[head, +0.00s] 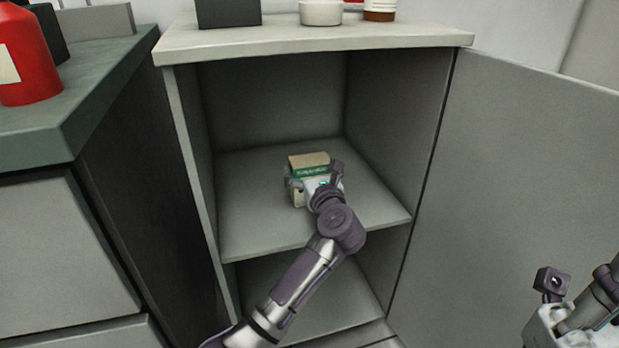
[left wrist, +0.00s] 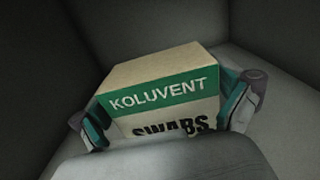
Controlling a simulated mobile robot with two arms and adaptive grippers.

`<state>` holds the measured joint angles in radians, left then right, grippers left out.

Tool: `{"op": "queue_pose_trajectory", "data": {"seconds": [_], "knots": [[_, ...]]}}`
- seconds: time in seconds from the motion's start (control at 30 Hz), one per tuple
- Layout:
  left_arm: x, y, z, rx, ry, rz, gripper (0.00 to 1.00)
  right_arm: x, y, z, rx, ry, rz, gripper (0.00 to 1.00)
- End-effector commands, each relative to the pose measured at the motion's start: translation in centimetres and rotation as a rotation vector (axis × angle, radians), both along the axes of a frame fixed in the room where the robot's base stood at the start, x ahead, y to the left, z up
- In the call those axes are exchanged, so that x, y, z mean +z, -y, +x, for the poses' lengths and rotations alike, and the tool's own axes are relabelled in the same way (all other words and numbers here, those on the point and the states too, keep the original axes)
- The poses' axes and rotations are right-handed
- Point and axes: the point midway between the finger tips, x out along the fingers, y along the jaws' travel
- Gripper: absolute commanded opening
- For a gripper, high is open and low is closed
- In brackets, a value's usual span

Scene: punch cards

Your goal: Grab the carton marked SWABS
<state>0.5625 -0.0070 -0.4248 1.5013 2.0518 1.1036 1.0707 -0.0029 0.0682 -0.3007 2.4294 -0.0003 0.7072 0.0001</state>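The SWABS carton (head: 309,162) is a small tan box with a green band, standing on the upper shelf inside the open cabinet. In the left wrist view the carton (left wrist: 165,82) shows the words KOLUVENT and SWABS, the latter partly cut off by my gripper body. My left gripper (head: 314,184) is at the carton, and in the left wrist view its fingers (left wrist: 167,118) lie one on each side of it, close against its sides. Whether they press on it is hard to tell. My right gripper is only partly in view at the lower right; its fingertips are out of frame.
The cabinet's shelf (head: 250,215) is otherwise bare, with walls close on both sides. The open door (head: 510,170) stands at the right. A dark box, a white bowl and a bottle stand on the cabinet top (head: 310,40). A red container (head: 25,60) sits on the left counter.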

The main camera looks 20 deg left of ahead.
Motion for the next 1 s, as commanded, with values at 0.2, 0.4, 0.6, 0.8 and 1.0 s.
{"op": "queue_pose_trajectory", "data": {"seconds": [0.2,0.4,0.6,0.8,1.0], "knots": [[0.0,0.0,0.0,0.000,-0.001,0.000,0.63,-0.1,0.1,-0.1,0.001,-0.005,0.002,0.00],[0.0,0.0,0.0,0.001,-0.001,0.001,0.53,-0.2,0.1,-0.1,0.000,-0.010,0.002,0.00],[1.4,0.0,0.0,0.000,0.001,-0.002,0.53,0.4,0.1,-0.1,0.000,-0.010,0.004,0.00],[5.7,0.0,0.0,0.000,0.004,-0.004,0.53,-0.9,0.3,0.0,0.003,-0.097,0.009,0.00],[8.9,0.0,0.0,0.000,0.002,-0.003,0.53,-1.8,0.5,-0.4,0.007,-0.150,0.014,0.00]]}}
